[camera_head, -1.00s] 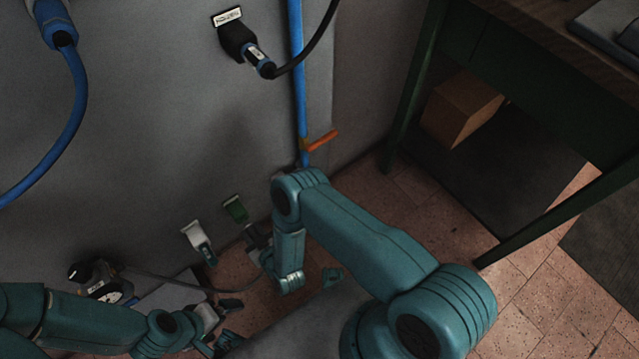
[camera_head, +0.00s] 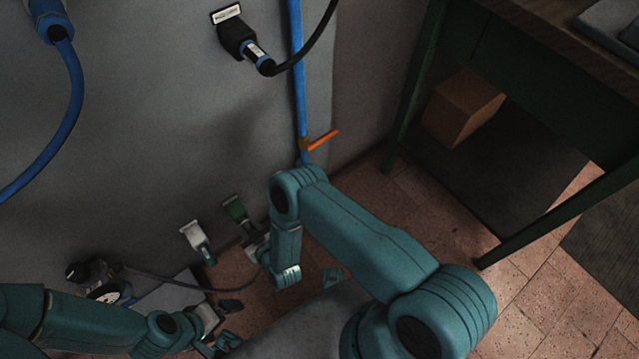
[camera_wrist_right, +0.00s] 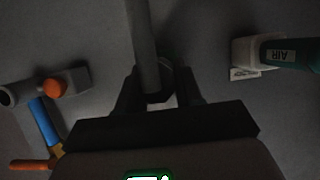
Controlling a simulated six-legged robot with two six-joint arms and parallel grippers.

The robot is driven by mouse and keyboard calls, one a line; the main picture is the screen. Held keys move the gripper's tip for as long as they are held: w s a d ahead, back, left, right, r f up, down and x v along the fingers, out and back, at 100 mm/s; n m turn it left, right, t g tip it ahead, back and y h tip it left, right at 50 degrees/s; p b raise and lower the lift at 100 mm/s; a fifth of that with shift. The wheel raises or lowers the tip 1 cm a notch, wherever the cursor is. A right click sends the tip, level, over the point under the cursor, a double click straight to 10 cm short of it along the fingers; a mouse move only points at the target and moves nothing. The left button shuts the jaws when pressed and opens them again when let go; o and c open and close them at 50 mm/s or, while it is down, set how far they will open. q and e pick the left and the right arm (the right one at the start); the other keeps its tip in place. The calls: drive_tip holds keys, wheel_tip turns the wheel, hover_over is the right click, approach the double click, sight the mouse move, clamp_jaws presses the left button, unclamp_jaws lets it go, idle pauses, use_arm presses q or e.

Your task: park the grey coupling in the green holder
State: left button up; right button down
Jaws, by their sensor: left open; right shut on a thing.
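The green holder (camera_head: 236,209) sits low on the grey wall in the head view. My right gripper (camera_head: 256,244) is just below and right of it. In the right wrist view, my right gripper (camera_wrist_right: 158,92) is shut on the grey coupling (camera_wrist_right: 147,65), a grey cylinder running up between the fingers. A dark ring partly shows behind it; the arm and fingers hide how coupling and holder meet, so I cannot tell whether it is seated. My left gripper (camera_head: 218,329) is open, low at the left near the floor.
A white holder (camera_head: 193,234) with a coupling stands left of the green one; its AIR label shows in the right wrist view (camera_wrist_right: 284,54). A blue pipe (camera_head: 299,80) with an orange handle (camera_head: 322,140) runs down the wall. A dark hose (camera_head: 170,280) hangs low.

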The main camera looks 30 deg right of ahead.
drive_tip(key=shift+w+b, duration=0.3)
drive_tip(key=shift+w, duration=0.3)
drive_tip(key=c, duration=0.7)
unclamp_jaws()
drive_tip(key=shift+o, duration=0.2)
